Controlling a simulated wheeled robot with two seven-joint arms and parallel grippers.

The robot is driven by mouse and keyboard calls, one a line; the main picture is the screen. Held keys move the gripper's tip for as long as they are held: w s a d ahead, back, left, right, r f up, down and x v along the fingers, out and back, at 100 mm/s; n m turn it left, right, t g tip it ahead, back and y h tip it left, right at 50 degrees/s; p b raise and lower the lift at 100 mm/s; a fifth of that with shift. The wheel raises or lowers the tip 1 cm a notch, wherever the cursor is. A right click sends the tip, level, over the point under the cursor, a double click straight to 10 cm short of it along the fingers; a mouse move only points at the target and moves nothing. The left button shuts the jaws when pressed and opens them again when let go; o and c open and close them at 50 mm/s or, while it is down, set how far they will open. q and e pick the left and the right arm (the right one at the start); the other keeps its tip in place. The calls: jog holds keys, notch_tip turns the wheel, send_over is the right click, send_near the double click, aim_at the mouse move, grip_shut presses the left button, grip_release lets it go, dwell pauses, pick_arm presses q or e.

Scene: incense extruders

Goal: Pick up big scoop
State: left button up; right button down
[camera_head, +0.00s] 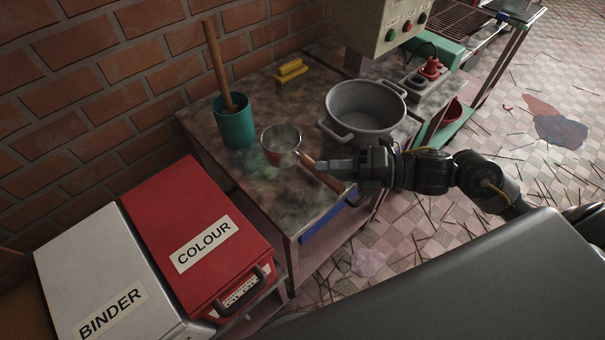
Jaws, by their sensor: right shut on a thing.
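The big scoop (281,139) has a round metal bowl and an orange-brown handle (323,177). It is over the table's front part, and I cannot tell whether its bowl touches the surface. The fingers hide part of the handle. My left gripper is not in this view.
A large grey pot (366,108) stands just behind my right gripper. A teal cup (234,125) with a wooden stick and a yellow brush (291,73) are on the table (205,105). A red COLOUR box (165,205) and a white BINDER box (85,260) stand at the left.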

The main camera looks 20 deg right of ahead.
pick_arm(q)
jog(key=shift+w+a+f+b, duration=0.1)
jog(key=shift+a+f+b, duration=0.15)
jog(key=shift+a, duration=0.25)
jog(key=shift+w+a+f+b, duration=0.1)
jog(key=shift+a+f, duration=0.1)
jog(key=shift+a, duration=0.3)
pick_arm(e)
jog(key=s+d+r, duration=0.1)
jog(key=s, duration=0.1)
jog(key=s+d+r, duration=0.1)
jog(key=d, duration=0.1)
jog(key=shift+s+d+r, duration=0.2)
jog(key=shift+s+d, duration=0.1)
jog(key=shift+s, duration=0.1)
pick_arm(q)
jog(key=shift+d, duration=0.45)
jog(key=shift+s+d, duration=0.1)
pick_arm(e)
jog(key=shift+w+a, duration=0.1)
